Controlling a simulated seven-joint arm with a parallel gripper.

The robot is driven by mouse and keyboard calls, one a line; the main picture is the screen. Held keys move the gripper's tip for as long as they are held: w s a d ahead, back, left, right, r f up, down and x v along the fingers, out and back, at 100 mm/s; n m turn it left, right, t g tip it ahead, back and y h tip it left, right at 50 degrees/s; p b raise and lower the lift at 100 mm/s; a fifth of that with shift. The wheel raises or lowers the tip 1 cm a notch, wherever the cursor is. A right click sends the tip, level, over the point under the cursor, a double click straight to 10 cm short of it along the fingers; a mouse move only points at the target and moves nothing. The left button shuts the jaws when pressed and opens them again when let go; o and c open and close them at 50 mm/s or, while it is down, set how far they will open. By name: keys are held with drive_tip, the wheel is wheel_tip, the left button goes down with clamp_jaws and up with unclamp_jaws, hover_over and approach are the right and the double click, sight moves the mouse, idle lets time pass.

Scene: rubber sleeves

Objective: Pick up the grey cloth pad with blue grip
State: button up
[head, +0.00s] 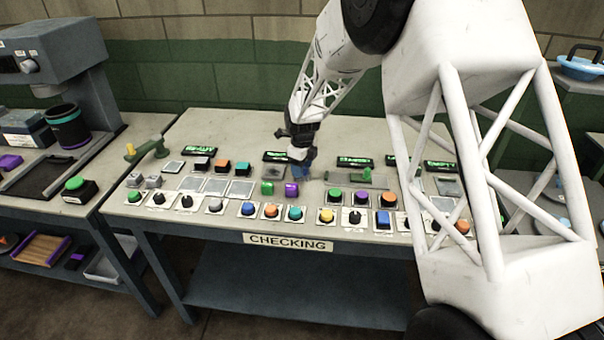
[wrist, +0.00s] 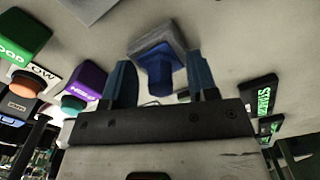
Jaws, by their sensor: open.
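The grey cloth pad (wrist: 150,40) with its blue grip (wrist: 158,70) shows in the wrist view, at the top middle on the pale bench top. The grip stands toward the camera. My gripper (wrist: 161,76) has its two blue fingers apart, one on each side of the blue grip in the picture, with a gap on both sides. I cannot tell how deep the fingers reach around it. In the head view my gripper (head: 302,172) is low over the middle of the checking bench, and it largely hides the pad there.
The checking bench (head: 225,128) holds rows of coloured buttons and knobs along its front. Labelled black plates (head: 355,162) lie behind. The back left of the bench is clear.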

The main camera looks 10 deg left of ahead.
clamp_jaws()
idle(0.4)
drive_tip(key=shift+r, duration=0.8)
wheel_tip(320, 180, up, 2)
drive_tip(key=shift+r, duration=0.1)
drive_tip(key=s+d, duration=0.1)
drive_tip(key=s, duration=0.4)
drive_tip(key=s+d, duration=0.2)
drive_tip(key=s, duration=0.3)
drive_tip(key=s+d+r, duration=0.1)
drive_tip(key=s+d, duration=0.1)
drive_tip(key=s, duration=0.3)
drive_tip(key=shift+d+r, duration=0.1)
drive_tip(key=shift+d, duration=0.15)
